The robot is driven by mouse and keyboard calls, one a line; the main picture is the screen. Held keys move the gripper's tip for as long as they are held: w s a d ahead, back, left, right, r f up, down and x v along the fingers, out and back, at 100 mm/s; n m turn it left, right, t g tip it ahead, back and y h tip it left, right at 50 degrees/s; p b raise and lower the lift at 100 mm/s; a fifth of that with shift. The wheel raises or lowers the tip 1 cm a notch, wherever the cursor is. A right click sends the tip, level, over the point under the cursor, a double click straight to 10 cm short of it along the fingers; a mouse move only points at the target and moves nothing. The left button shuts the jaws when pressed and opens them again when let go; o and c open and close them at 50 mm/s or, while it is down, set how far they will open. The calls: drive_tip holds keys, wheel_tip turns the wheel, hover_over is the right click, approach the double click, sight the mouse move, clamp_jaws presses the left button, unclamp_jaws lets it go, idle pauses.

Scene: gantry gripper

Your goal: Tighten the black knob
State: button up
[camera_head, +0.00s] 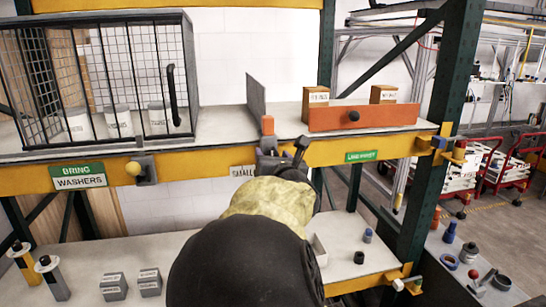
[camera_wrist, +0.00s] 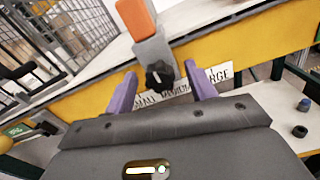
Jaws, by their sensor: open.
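The black knob (camera_wrist: 158,74) sits on a grey bracket (camera_wrist: 153,50) with an orange top, on the yellow shelf beam, in the wrist view. My gripper (camera_wrist: 161,77) is open, with one purple finger on each side of the knob in the picture. Neither finger visibly touches it. I cannot tell whether the fingertips reach as far as the knob. In the head view my gripper (camera_head: 286,160) is at the beam, just right of and below the orange-topped bracket (camera_head: 267,127). My arm and gripper hide the knob there.
A yellow knob (camera_head: 134,169) is on another bracket at the left. Above the beam are a wire cage (camera_head: 180,60), a grey divider plate (camera_head: 256,96) and an orange board (camera_head: 370,117) with its own black knob. The lower shelf (camera_head: 210,243) holds small parts at both sides.

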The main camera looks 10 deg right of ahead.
drive_tip(key=c, duration=1)
drive_tip(key=shift+m, duration=0.4)
drive_tip(key=shift+f+m+b, duration=0.2)
drive_tip(key=shift+m+b, duration=3.45)
drive_tip(key=shift+m, duration=3.35)
drive_tip(key=shift+f+m+b, duration=0.2)
drive_tip(key=shift+m+b, duration=3.45)
drive_tip(key=shift+m, duration=3.35)
